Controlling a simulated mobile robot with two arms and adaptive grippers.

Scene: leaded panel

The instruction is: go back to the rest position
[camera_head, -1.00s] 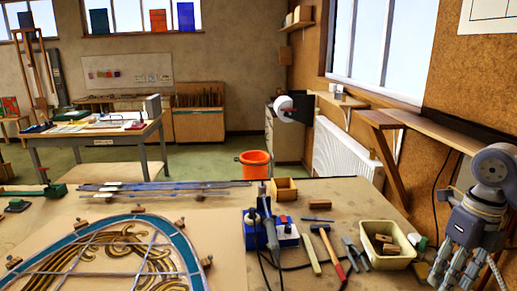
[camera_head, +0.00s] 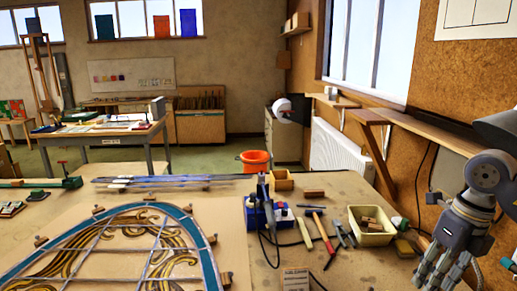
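My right gripper (camera_head: 444,270) hangs down at the lower right, beside the right end of the workbench (camera_head: 345,268). Its fingers point downward and reach close to the bottom edge of the view. I see nothing held in it, but the gap between its fingertips is not clear. My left gripper is not in view. The leaded panel (camera_head: 178,213), with a blue-green border and golden scrollwork, lies flat on a board at the lower left of the bench. Small wooden blocks stand around its edge.
A cream bin of wooden blocks (camera_head: 372,239), hammers (camera_head: 326,240) and a blue soldering station (camera_head: 268,216) are on the bench's right half. Lead strips (camera_head: 170,181) lie along its back. An orange bucket (camera_head: 256,160) stands behind.

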